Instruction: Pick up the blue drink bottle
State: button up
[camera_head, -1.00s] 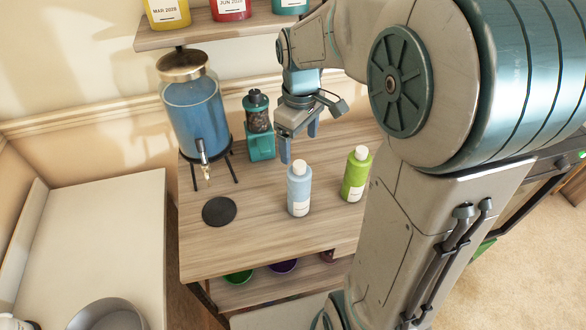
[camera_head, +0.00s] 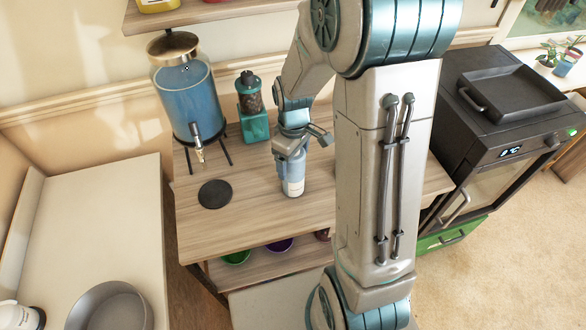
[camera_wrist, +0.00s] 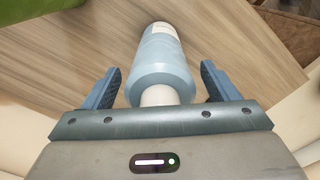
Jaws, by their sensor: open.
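The blue drink bottle (camera_head: 294,180) stands upright on the wooden table (camera_head: 250,220). In the head view my gripper (camera_head: 291,160) is over it and hides its upper part. In the wrist view the bottle (camera_wrist: 162,70) lies between the two blue fingers of my gripper (camera_wrist: 160,92), its white cap towards the palm. The fingers are open, with a gap on each side of the bottle.
A water dispenser (camera_head: 190,98), a teal grinder (camera_head: 252,108) and a round black coaster (camera_head: 215,193) are on the table's left part. A shelf (camera_head: 200,13) is above. A black oven (camera_head: 500,140) stands at the right. The green bottle is hidden behind my arm in the head view.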

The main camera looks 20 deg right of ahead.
jog(key=shift+f, duration=0.35)
jog(key=shift+c, duration=0.3)
jog(key=c, duration=1.3)
jog(key=shift+r, duration=0.1)
